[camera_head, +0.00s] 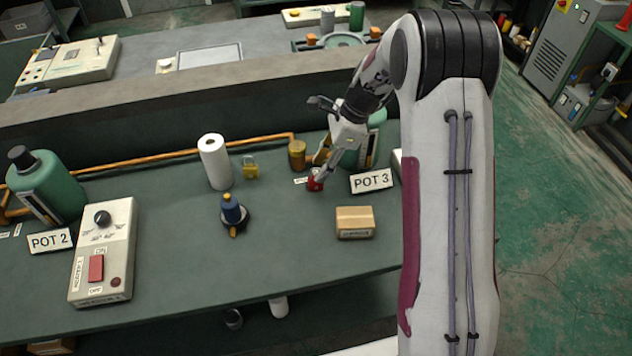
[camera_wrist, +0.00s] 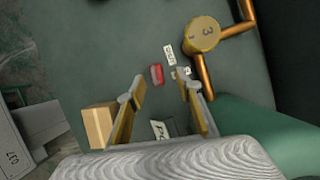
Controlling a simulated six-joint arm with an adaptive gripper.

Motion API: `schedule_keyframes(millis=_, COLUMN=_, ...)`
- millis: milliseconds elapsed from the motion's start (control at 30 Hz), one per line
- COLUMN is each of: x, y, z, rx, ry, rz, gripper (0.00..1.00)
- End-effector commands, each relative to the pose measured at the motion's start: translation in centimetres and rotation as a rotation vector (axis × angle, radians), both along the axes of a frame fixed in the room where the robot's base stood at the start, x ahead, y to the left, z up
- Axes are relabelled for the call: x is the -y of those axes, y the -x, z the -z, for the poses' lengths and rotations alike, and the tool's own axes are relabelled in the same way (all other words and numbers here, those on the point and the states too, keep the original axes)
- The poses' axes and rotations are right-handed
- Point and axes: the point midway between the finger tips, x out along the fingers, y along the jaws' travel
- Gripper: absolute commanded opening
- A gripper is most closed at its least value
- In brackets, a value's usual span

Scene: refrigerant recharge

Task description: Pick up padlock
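A small red object (camera_head: 315,182), possibly a red padlock, lies on the green bench beside a white tag. In the wrist view the red object (camera_wrist: 157,74) appears between my fingertips, apart from both. A yellow object shaped like a padlock (camera_head: 250,168) stands farther left, beside the paper roll. My gripper (camera_head: 322,167) is tilted down over the red object, with one finger overlapping it in the head view. In the wrist view my gripper (camera_wrist: 160,78) is open with nothing held. I cannot tell how high the fingertips are above the bench.
A brass cap (camera_wrist: 202,34) on a copper pipe is close by. A cardboard box (camera_head: 355,222) stands in front, and the POT 3 sign (camera_head: 371,181) is to the right. A blue valve-like item (camera_head: 233,212) and paper roll (camera_head: 215,162) stand left.

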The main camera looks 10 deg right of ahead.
Motion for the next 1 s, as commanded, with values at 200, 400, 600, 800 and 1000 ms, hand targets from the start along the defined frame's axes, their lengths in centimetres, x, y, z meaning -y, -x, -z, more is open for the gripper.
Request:
schedule_keyframes(millis=200, x=0.0, y=0.0, z=0.1, rx=0.000, ry=0.000, rz=0.000, gripper=0.35)
schedule_keyframes(millis=400, x=-0.4, y=0.3, z=1.3, rx=-0.002, ry=0.000, rz=-0.001, gripper=0.35)
schedule_keyframes(millis=600, x=-1.1, y=0.5, z=3.5, rx=-0.001, ry=0.000, rz=0.001, gripper=0.35)
schedule_keyframes(millis=800, x=-1.6, y=0.4, z=4.8, rx=0.000, ry=0.001, rz=0.000, gripper=0.35)
schedule_keyframes(millis=1000, x=-1.7, y=0.4, z=4.9, rx=0.001, ry=0.001, rz=0.000, gripper=0.35)
